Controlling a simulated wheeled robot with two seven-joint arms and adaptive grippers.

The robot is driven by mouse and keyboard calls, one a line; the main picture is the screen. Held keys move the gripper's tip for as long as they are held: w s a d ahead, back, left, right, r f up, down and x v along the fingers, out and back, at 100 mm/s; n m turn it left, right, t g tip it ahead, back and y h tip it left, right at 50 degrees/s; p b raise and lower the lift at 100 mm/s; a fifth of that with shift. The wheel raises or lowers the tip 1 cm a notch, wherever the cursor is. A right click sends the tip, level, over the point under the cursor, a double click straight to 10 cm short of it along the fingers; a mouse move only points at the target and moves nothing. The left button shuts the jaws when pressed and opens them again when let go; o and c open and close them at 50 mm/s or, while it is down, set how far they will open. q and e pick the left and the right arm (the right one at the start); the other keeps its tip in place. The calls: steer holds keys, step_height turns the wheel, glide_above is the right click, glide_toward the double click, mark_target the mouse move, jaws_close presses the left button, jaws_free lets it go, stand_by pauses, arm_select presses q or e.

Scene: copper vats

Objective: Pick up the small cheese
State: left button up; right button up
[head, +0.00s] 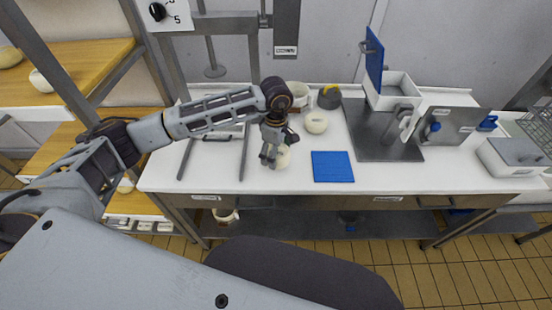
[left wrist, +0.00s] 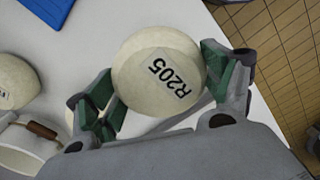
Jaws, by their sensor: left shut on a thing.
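A small pale round cheese (left wrist: 158,66) with a label reading R205 sits between the green-padded fingers of my left gripper (left wrist: 165,85) in the left wrist view. In the head view the left gripper (head: 270,152) is over the white table, left of the blue mat, with the cheese (head: 282,157) partly hidden by it. I cannot tell whether the cheese touches the table. A second pale round cheese (head: 316,122) stands behind it on the table, and one shows at the left edge of the wrist view (left wrist: 14,82). My right gripper is not in view.
A blue square mat (head: 332,167) lies right of the held cheese. A metal plate (head: 385,140) and a white box (head: 398,92) are farther right. A white pot (head: 299,96) and a dark grey and yellow item (head: 329,97) stand at the back. Wooden shelves (head: 60,75) are at left.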

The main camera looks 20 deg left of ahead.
arm_select(q)
step_height(320, 180, up, 4)
steer(key=shift+f, duration=0.1)
steer(key=shift+r+b, duration=0.35)
steer(key=shift+r, duration=0.55)
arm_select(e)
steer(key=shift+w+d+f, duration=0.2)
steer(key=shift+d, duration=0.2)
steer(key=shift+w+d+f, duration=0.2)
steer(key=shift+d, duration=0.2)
arm_select(q)
steer(key=shift+m, duration=0.3)
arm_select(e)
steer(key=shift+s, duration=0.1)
